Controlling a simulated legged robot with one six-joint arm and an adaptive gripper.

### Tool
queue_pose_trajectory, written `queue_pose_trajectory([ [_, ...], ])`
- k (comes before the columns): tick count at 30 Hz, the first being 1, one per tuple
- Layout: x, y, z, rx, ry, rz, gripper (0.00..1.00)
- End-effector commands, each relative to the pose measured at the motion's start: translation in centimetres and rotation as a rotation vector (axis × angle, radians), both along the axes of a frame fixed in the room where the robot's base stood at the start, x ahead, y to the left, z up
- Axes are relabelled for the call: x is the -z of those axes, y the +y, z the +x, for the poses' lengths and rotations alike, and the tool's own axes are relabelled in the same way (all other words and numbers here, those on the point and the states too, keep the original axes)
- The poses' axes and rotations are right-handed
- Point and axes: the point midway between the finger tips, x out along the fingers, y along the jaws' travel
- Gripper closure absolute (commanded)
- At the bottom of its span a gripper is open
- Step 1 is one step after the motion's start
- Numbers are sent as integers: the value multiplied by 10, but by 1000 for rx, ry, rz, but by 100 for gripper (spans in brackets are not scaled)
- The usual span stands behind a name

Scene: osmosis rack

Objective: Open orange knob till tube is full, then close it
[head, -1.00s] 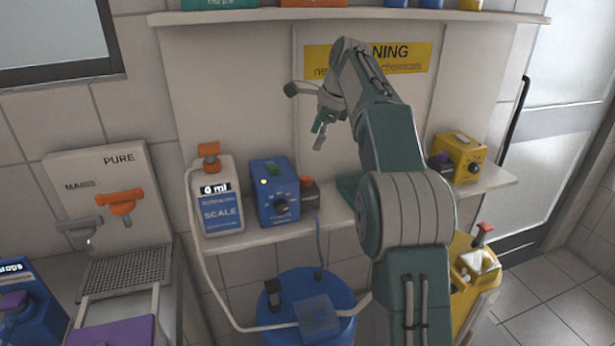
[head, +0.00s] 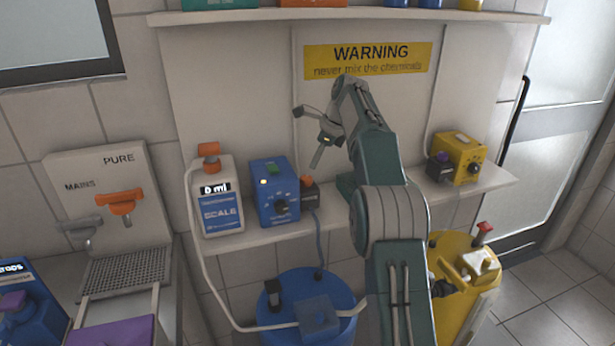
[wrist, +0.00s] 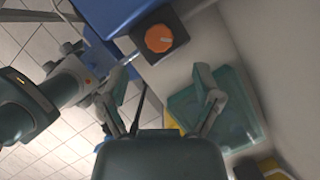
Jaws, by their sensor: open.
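An orange knob (head: 307,181) sits on a small dark block at the right of the blue pump box (head: 278,192) on the shelf. In the wrist view the round orange knob (wrist: 159,38), with a pale mark, is ahead of my gripper (wrist: 160,85). My gripper is open and empty, fingers apart, not touching the knob. In the head view my gripper (head: 311,137) hangs above and right of the knob. A white SCALE container (head: 220,215) with an orange cap reads 0 ml. I cannot tell which part is the tube.
A white hose (head: 207,275) runs from the container's cap down to the blue barrel (head: 335,285). An orange tap (head: 120,202) is on the left panel. A yellow box (head: 458,160) stands at the shelf's right, a yellow barrel (head: 455,260) below.

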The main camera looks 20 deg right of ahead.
Motion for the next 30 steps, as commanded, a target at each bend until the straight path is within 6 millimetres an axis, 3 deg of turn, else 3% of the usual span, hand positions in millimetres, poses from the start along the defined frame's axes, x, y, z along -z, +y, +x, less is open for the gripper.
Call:
queue_pose_trajectory([
  [9,49,17,10,-2,3,0,18],
  [22,60,21,13,-1,0,0,18],
  [27,60,21,13,-1,0,0,94],
  [28,60,21,13,-1,0,0,100],
  [30,61,21,13,-1,0,-1,100],
])
